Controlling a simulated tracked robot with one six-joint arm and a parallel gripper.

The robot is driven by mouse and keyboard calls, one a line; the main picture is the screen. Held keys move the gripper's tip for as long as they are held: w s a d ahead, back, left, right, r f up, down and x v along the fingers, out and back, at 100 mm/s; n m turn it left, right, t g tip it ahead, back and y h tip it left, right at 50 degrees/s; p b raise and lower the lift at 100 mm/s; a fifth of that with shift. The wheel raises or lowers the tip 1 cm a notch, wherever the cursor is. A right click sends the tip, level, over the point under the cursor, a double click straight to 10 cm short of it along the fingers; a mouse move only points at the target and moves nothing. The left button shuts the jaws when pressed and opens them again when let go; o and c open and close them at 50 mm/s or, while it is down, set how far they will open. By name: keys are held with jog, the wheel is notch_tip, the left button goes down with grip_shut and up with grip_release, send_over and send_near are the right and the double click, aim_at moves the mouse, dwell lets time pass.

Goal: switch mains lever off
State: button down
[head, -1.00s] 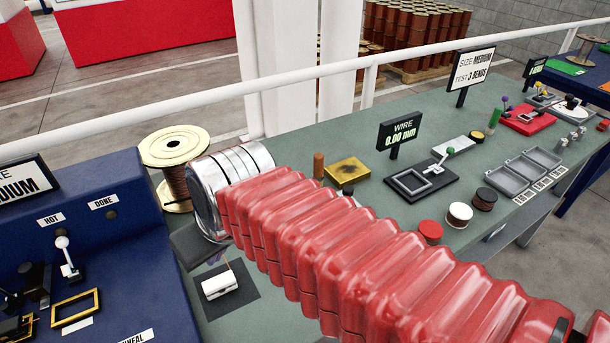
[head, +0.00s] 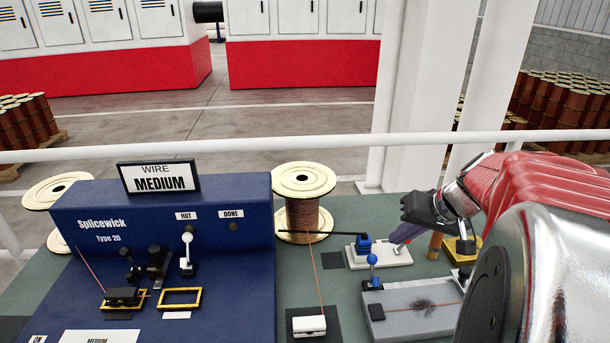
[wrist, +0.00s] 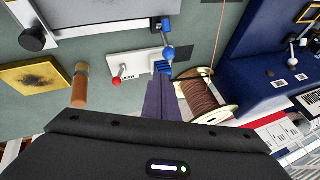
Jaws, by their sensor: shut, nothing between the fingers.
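A small white base (head: 392,256) stands on the grey-green bench and carries a blue block (head: 363,244). In the wrist view the same white base (wrist: 134,66) has a short lever with a red knob (wrist: 117,80) at its left end. This looks like the mains lever; its label is too small to read. My gripper (head: 400,240) is shut and empty, with its purple-grey fingers at the white base. In the wrist view the fingertips (wrist: 162,78) are close to the blue block, right of the red knob. I cannot tell whether they touch.
A lever with a blue knob (head: 372,259) stands on a grey plate (head: 415,312) in front. A copper wire spool (head: 304,205) is behind left, and the blue Splicewick machine (head: 255,260) is further left. A brown post (wrist: 80,86) and yellow pad (wrist: 35,78) are close by.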

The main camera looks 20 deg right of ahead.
jog(key=m+t, duration=0.2)
send_near(402, 245)
jog(key=s+d+r, duration=0.3)
jog(key=r, duration=0.1)
jog(key=shift+s+a+f+h, duration=0.1)
jog(key=shift+s+f+h, duration=0.1)
jog(key=shift+h, duration=0.1)
jog(key=shift+w+f, duration=0.1)
jog(key=x, duration=0.9)
jog(key=shift+w+f, duration=0.1)
jog(key=shift+f, duration=0.3)
jog(key=shift+a, duration=0.2)
jog(key=shift+d, duration=0.1)
